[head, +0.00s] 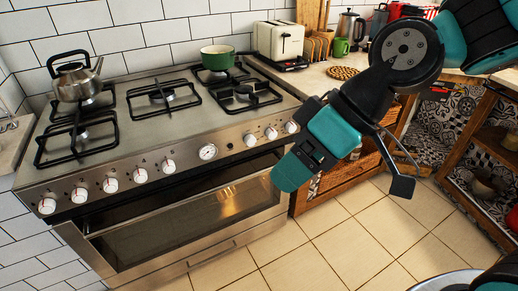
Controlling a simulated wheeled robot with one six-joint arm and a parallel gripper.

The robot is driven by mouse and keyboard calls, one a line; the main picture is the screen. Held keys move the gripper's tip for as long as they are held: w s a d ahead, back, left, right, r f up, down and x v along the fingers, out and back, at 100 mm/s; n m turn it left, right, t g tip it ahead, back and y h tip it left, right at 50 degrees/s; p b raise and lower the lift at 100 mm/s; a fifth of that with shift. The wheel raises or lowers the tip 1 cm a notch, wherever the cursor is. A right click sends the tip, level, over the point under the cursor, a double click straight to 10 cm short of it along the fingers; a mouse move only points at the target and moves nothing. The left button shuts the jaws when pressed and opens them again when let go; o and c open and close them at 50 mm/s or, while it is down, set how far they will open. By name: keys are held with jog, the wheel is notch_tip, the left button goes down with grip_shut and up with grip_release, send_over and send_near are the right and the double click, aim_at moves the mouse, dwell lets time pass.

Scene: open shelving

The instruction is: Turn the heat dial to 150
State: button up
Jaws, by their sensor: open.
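The steel stove has a front panel with a row of white round knobs: several on the left, such as the one at the far left (47,206), and three on the right (271,133). A round white-faced gauge (207,152) sits between the two groups. The knob markings are too small to read, so I cannot tell which one is the heat dial or its setting. My gripper (290,176) is teal and black, open and empty. In the picture it is below the right-hand knobs, over the right end of the oven door, and apart from the knobs.
A kettle (76,82) and a green pot (217,57) stand on the burners. A toaster (279,40) and a green mug (341,46) are on the right counter. The tiled floor (330,245) in front is clear.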

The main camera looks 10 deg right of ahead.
jog(key=w+a+f+n+t+y+b, duration=0.1)
jog(key=w+a+f+t+y+b, duration=0.2)
jog(key=w+f+b, duration=0.55)
jog(key=m+t+h+b, duration=0.3)
jog(key=m+t+b, duration=0.15)
jog(key=t, duration=0.85)
send_near(274, 136)
jog(key=shift+n, duration=0.25)
jog(key=p+x, duration=0.2)
jog(key=x, duration=0.7)
jog(key=shift+w+a+r+p, duration=0.1)
jog(key=shift+w+a+p, duration=0.1)
jog(key=shift+p, duration=0.2)
jog(key=c, duration=0.9)
